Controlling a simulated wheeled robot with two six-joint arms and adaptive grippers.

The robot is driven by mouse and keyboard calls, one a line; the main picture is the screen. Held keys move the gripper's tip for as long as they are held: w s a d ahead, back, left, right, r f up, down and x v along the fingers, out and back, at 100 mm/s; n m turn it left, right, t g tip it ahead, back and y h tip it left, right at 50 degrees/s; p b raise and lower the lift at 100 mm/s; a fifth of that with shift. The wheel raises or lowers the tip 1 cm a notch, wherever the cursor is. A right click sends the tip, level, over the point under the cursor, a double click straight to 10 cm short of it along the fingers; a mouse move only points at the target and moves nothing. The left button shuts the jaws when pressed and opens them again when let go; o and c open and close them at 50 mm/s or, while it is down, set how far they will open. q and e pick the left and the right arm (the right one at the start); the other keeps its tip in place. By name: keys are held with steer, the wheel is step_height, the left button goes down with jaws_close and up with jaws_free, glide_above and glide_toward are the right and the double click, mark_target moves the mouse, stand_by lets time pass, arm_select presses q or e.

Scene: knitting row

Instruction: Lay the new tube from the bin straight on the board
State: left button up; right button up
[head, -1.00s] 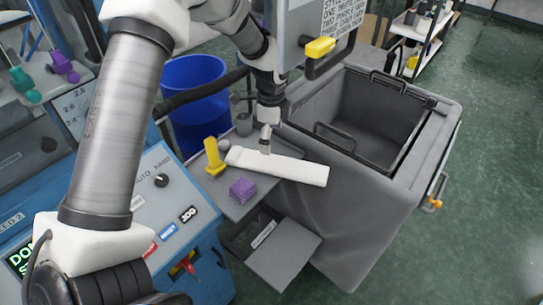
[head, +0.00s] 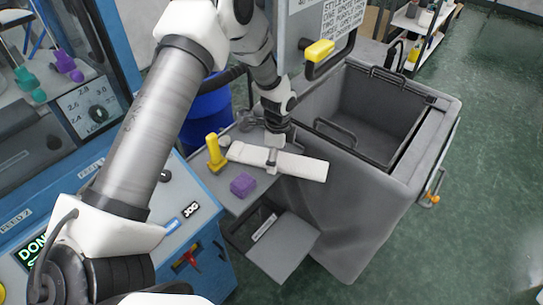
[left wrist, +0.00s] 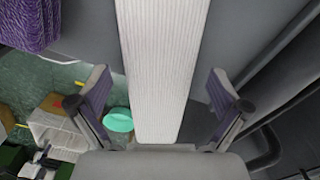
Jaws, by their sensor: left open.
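The tube, a flat white ribbed knit strip (head: 305,167), lies lengthwise across the grey board (head: 224,184), its right end reaching to the bin's side. My left gripper (head: 272,158) is over the tube's middle in the head view. In the left wrist view the gripper (left wrist: 160,90) is open, with one finger on each side of the tube (left wrist: 160,40). I cannot tell whether the fingers touch it. The large grey bin (head: 400,188) stands right of the board; its visible inside looks empty. My right gripper is not in view.
A yellow upright piece (head: 215,153) and a purple block (head: 242,185) stand on the board near the tube. A blue barrel (head: 205,115) is behind my arm. The blue machine panel (head: 185,190) is at left. A grey lower shelf (head: 283,250) sits below.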

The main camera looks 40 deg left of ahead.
arm_select(q)
steer(key=c, duration=1.1)
steer(key=shift+r, duration=0.1)
